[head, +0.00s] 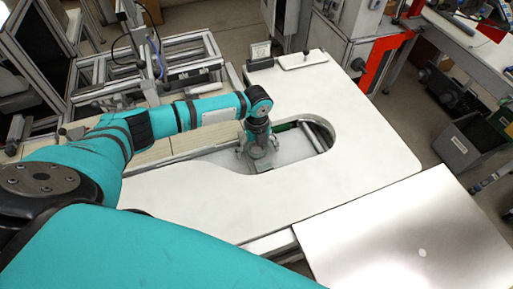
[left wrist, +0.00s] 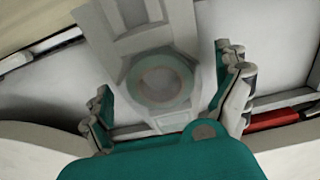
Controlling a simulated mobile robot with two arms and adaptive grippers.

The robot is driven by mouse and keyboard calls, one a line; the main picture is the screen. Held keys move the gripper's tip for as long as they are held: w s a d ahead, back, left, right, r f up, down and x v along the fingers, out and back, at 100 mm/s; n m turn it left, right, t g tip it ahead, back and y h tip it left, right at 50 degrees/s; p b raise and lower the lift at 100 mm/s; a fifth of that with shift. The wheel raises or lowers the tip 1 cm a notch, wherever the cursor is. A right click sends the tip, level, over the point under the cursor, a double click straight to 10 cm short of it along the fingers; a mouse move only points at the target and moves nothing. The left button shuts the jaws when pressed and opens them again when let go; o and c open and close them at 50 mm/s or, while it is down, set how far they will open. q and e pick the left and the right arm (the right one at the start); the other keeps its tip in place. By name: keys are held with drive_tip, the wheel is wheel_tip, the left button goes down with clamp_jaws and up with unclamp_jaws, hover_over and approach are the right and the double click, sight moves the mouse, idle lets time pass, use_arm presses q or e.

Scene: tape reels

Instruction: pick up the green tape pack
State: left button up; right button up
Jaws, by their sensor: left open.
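My left gripper (head: 258,152) reaches down into the long recess of the white table in the head view. In the left wrist view, its fingers (left wrist: 168,102) are apart, one at each side. A round, pale green ring with a dull pinkish middle, which looks like the green tape pack (left wrist: 135,92), lies between and beyond the fingers on a light grey holder (left wrist: 150,38). I cannot tell how far the fingertips are from it. In the head view the gripper mostly hides this spot. My right gripper is not in view.
The white table top (head: 375,150) surrounds the recess and is mostly clear. A small grey block (head: 260,52) and a pale plate (head: 303,59) sit at its far edge. A bare metal plate (head: 400,235) is at the lower right. A dark bin (head: 467,138) stands beyond.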

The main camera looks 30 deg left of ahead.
use_arm(q)
drive_tip(key=c, duration=1.3)
drive_tip(key=shift+r, duration=0.1)
